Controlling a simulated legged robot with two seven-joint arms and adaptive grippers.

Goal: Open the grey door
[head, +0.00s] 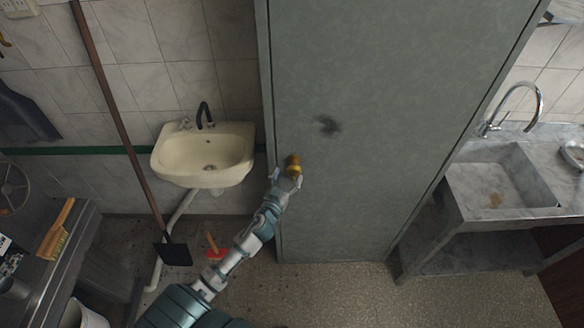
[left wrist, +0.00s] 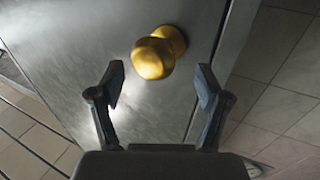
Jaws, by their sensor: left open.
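The grey door (head: 355,130) stands in the middle of the head view and looks closed, with a dark smudge on its surface. Its round brass knob (head: 293,162) is near the door's left edge. My left gripper (head: 290,176) is at the knob, its tips partly merging with it in the head view. In the left wrist view the knob (left wrist: 155,57) sits just beyond and between the two spread fingers of my left gripper (left wrist: 160,80). The fingers are open and do not appear to touch the knob. My right gripper is out of view.
A cream wall sink (head: 204,155) is left of the door, with a long-handled tool (head: 110,90) leaning beside it. A stone counter with a sink (head: 497,185) stands to the right. A metal table (head: 45,270) is at lower left. The floor (head: 350,295) before the door is clear.

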